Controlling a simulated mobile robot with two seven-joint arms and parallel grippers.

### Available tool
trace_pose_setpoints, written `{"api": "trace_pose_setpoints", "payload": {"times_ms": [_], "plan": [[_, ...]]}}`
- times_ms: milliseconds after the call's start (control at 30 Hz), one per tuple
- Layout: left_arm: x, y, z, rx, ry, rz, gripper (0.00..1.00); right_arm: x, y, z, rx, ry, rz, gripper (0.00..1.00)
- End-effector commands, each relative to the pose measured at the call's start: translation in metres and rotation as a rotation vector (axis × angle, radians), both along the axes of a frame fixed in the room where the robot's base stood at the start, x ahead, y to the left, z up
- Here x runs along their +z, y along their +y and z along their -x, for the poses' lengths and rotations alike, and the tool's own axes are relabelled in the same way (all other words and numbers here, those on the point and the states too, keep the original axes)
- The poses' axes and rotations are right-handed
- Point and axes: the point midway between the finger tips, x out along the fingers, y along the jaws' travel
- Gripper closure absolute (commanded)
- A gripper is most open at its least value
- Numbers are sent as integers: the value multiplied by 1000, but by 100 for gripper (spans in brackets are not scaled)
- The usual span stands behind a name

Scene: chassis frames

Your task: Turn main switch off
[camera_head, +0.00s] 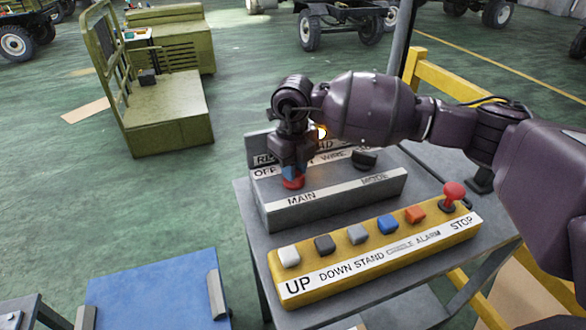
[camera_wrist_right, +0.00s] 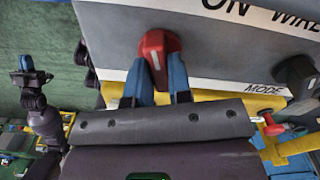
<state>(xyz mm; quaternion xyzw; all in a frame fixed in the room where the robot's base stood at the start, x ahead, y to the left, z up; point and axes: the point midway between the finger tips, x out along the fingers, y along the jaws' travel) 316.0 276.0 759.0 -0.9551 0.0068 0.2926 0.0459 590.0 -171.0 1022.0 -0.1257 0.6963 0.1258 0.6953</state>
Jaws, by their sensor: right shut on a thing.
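The red main switch knob (camera_head: 293,183) sits on the grey switch box (camera_head: 335,203), above the label MAIN. My right gripper (camera_head: 292,172) reaches down onto it from above and is shut on it. In the right wrist view the red knob (camera_wrist_right: 158,48), with a white mark, lies at the blue fingertips of my right gripper (camera_wrist_right: 162,75). The label OFF shows left of the knob in the head view; ON is partly visible in the wrist view. My left gripper (camera_wrist_right: 27,64) shows small at the left of the wrist view; its opening is unclear.
A black mode knob (camera_head: 364,159) stands right of the main switch. In front is a yellow button panel (camera_head: 374,250) with several buttons and a red stop knob (camera_head: 453,195). A yellow rail (camera_head: 450,85) runs behind the grey table. A blue surface (camera_head: 150,285) lies at lower left.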

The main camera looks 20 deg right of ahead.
Motion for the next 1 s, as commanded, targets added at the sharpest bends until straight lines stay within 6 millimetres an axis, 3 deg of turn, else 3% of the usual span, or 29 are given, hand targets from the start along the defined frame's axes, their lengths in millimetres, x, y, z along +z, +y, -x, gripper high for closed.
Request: {"api": "trace_pose_setpoints", "payload": {"times_ms": [500, 1000], "plan": [[-12, -1, 2, -1, 12, 0, 100, 2, 0, -2, 381, -7, 0, 100], [-9, -2, -6, -6, -2, 0, 100, 3, 0, -1, 479, -8, 0, 100]]}}
